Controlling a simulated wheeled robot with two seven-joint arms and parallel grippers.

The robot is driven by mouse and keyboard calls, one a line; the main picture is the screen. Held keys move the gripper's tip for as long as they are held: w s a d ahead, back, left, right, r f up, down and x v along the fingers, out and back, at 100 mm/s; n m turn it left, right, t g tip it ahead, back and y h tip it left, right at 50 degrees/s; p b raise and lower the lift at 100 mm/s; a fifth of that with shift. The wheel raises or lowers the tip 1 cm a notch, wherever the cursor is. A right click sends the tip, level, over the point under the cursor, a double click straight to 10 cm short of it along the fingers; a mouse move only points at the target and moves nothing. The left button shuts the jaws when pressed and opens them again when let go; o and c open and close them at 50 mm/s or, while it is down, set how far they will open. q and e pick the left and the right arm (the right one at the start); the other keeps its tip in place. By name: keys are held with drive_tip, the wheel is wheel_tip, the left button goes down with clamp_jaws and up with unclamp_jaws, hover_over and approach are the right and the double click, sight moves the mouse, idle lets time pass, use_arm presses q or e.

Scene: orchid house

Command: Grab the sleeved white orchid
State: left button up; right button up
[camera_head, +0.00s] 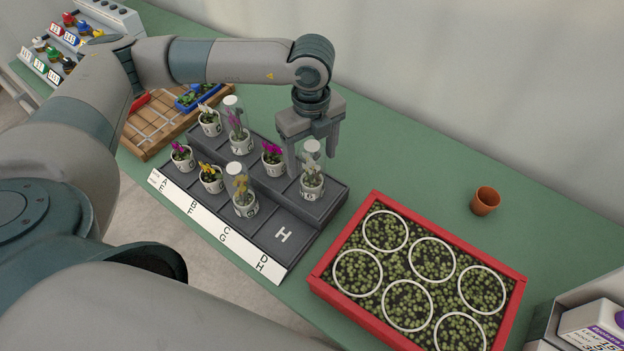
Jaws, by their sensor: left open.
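The sleeved white orchid (312,187) stands upright in a white pot with a clear sleeve around its bloom. It is at the right end of the back row of a dark stepped rack (335,200), in the column marked D and H. My left gripper (312,163) is open and points down at this orchid. Its two fingers show on either side of the upper sleeve in the picture. I cannot tell whether they touch it. My right gripper is not in view.
Other potted orchids stand close by: a magenta one (272,158), a sleeved yellow one (243,206) and a sleeved purple one (241,143). A red-rimmed planted tray (452,238) lies to the right, with a terracotta pot (485,201) beyond.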

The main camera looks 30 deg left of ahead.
use_arm(q)
drive_tip(key=shift+f+p, duration=0.3)
drive_tip(key=shift+p, duration=0.05)
wheel_tip(320, 180, down, 2)
drive_tip(key=shift+f+p, duration=0.1)
drive_tip(key=shift+p, duration=0.4)
drive_tip(key=shift+f, duration=0.55)
drive_tip(key=c, duration=1.6)
drive_tip(key=shift+w, duration=0.1)
